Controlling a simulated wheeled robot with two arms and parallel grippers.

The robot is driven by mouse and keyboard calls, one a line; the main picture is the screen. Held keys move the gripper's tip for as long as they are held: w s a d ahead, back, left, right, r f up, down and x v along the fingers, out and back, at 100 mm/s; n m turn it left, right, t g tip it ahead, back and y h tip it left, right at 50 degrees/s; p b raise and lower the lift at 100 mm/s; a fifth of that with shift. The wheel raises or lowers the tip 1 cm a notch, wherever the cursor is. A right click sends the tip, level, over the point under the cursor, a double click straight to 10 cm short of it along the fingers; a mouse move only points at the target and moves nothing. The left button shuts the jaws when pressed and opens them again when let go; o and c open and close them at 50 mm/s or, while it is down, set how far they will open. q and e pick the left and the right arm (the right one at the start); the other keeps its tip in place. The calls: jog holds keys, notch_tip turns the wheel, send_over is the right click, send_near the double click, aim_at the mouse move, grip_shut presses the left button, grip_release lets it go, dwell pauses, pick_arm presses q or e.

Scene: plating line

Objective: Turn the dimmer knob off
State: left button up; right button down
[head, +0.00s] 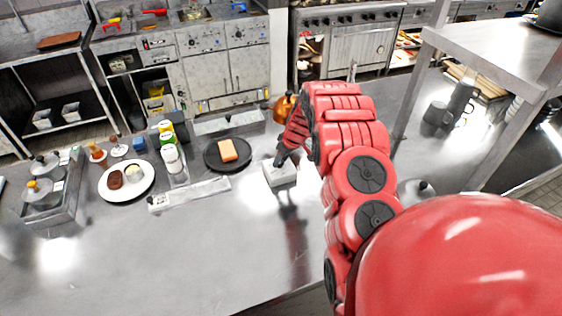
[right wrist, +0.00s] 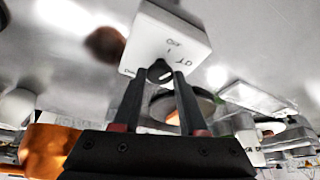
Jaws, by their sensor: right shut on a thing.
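The dimmer knob (right wrist: 160,72) is a small dark round knob with a light mark. It sits on a white box (right wrist: 172,35) with printed labels, partly legible, in the right wrist view. In the head view the white box (head: 280,174) stands on the steel counter, right of the black plate. My right gripper (right wrist: 165,82) is shut on the knob, with one dark finger on each side of it. In the head view the right gripper (head: 283,160) reaches down at the box, and it hides the knob there. My left gripper is not in view.
A black plate (head: 209,161) with an orange block and a white plate (head: 103,187) with food stand to the left. Several bottles stand between them. A copper-coloured object (head: 284,108) is behind my right arm. The front of the counter (head: 180,260) is clear.

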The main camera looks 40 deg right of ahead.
jog(key=n+b, duration=0.1)
jog(key=n+y+b, duration=0.1)
jog(key=n+b, duration=0.1)
jog(key=shift+w+d+f, duration=0.15)
jog(key=shift+w+d, duration=0.05)
jog(key=shift+n+y+b, duration=0.3)
jog(key=shift+n+b, duration=0.4)
jog(key=shift+b, duration=0.4)
jog(key=shift+r+b, duration=0.2)
jog(key=shift+b, duration=0.1)
jog(key=shift+c, duration=2.2)
grip_release()
jog(key=shift+s, duration=0.1)
